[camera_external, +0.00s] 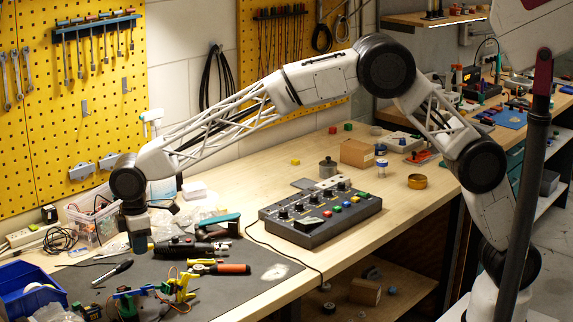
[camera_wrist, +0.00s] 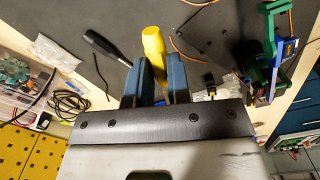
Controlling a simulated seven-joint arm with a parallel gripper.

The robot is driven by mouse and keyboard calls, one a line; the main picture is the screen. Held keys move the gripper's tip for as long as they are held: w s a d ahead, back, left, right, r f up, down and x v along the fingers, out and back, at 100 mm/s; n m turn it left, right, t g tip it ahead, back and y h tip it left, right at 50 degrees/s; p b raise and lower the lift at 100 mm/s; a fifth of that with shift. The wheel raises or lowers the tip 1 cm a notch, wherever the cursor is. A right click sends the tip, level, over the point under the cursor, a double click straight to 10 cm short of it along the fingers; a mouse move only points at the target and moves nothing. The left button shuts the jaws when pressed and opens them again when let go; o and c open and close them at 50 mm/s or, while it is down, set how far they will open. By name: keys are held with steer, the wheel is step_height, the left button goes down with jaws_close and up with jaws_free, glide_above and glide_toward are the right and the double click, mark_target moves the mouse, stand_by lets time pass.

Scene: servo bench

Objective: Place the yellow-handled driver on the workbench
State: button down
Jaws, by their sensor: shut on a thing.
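The yellow-handled driver shows in the wrist view as a yellow handle (camera_wrist: 153,43) between my two blue fingers. My gripper (camera_wrist: 158,80) is shut on this handle. The driver's shaft is not visible there. In the external view my gripper (camera_external: 139,243) points down over the dark mat (camera_external: 235,292) on the workbench (camera_external: 225,174). I cannot clearly pick out the held driver in that view, so whether it touches the mat cannot be told.
Yellow, blue and green servo parts (camera_external: 179,288) stand in front. A control box (camera_external: 318,214) sits farther right. A blue bin (camera_external: 28,290) is at left.

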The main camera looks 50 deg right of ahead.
steer(key=w+d+f+m, duration=0.1)
steer(key=w+d+m, duration=0.1)
steer(key=w+d, duration=0.5)
steer(key=w+d+m, duration=0.2)
steer(key=d, duration=0.9)
steer(key=w+d+m, duration=0.1)
steer(key=d+m, duration=0.1)
steer(key=d, duration=0.8)
steer(key=w+d+f+m, duration=0.1)
steer(key=w+d+m, duration=0.1)
steer(key=d, duration=0.9)
steer(key=w+d+f+m, duration=0.1)
steer(key=w+d+m, duration=0.1)
steer(key=d, duration=0.8)
steer(key=shift+w+d+f+m, duration=0.1)
steer(key=shift+d+f+m, duration=0.05)
steer(key=shift+d+m, duration=0.2)
steer(key=s+d+m, duration=0.1)
steer(key=d, duration=0.4)
steer(key=s+d+f+m, duration=0.1)
steer(key=d, duration=0.5)
steer(key=s+d+m, duration=0.1)
steer(key=d+m, duration=0.1)
steer(key=d, duration=0.4)
steer(key=shift+f, duration=0.3)
glide_above(254, 183)
steer(key=shift+f, duration=0.75)
